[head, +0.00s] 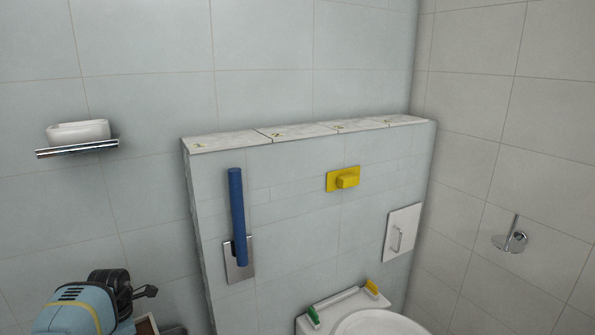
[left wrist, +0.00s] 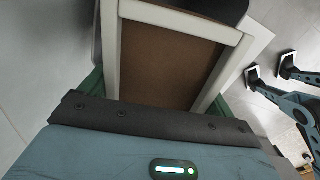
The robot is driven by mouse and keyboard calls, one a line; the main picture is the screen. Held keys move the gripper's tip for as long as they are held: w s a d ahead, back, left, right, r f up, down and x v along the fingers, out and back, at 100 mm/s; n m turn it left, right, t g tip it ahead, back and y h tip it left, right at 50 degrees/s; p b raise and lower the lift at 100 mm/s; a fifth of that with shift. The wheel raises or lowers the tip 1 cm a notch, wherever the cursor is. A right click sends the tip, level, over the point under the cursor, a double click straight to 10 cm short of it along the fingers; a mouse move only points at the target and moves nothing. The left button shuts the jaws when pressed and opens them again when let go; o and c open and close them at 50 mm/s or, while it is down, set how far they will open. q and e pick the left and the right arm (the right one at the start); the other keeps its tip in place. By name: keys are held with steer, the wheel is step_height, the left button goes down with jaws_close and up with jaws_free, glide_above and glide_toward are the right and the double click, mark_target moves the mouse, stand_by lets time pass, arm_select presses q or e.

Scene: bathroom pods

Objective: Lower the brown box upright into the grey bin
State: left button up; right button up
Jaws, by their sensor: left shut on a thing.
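My left gripper (head: 138,292) is at the lower left of the head view, in front of the wall. It is shut on the brown box (left wrist: 172,62), which fills the middle of the left wrist view as a brown face with pale edging. Only a small corner of the box (head: 146,326) shows at the bottom edge of the head view. A sliver of grey (head: 173,330) beside it may be the grey bin, but too little shows to be sure. The box's lower end is hidden.
A tiled ledge (head: 300,132) stands out from the back wall, with a blue bar (head: 237,210) and a yellow button plate (head: 343,179) on its front. A white toilet (head: 375,325) is below. A shelf (head: 78,148) holds a white dish. Pale floor (left wrist: 285,22) shows at right.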

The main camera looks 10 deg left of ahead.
arm_select(q)
steer(key=o, duration=0.7)
steer(key=shift+o, duration=0.8)
step_height(320, 180, up, 6)
steer(key=shift+r+p, duration=0.15)
steer(key=shift+p, duration=1.05)
steer(key=shift+r, duration=0.75)
